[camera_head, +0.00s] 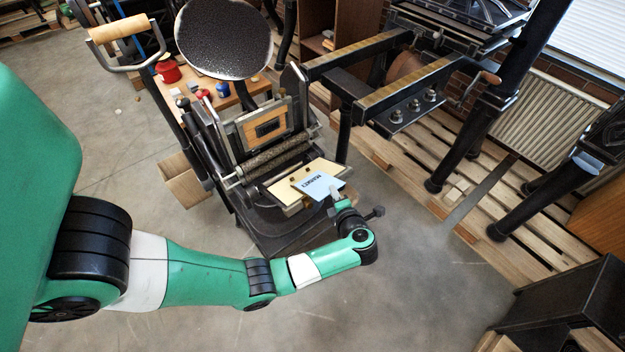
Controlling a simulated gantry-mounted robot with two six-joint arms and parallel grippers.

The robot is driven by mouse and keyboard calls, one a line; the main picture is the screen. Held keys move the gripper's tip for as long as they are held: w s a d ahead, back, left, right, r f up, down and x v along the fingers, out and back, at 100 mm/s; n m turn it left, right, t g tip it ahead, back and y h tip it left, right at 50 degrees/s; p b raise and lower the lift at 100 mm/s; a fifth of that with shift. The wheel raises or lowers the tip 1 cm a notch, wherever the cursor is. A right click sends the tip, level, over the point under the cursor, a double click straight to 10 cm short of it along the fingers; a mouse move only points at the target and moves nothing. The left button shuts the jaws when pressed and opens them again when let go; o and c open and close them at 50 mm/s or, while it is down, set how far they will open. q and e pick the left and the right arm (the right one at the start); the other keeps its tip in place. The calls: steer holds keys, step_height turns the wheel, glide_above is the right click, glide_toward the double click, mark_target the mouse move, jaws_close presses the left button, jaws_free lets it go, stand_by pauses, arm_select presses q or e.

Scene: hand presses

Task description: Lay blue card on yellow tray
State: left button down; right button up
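A pale blue card (318,183) with dark lettering shows over the right part of the pale yellow tray (280,187) at the front of the small hand press. My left gripper (335,195) is at the card's near right edge and appears shut on it. The card covers part of the tray. I cannot tell whether the card touches the tray or is just above it. My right gripper is not in view.
The hand press has a roller (275,160) behind the tray and a round dark disc (224,38) above. A larger press (385,85) stands on wooden pallets at the right. The floor in front is clear.

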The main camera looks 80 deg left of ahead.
arm_select(q)
steer(key=r+p, duration=0.1)
steer(key=d+r+p, duration=0.1)
steer(key=r, duration=0.1)
steer(key=w+d+r+p, duration=0.1)
steer(key=p, duration=0.1)
steer(key=shift+d+r, duration=0.2)
steer(key=shift+d, duration=0.05)
stand_by(1.3)
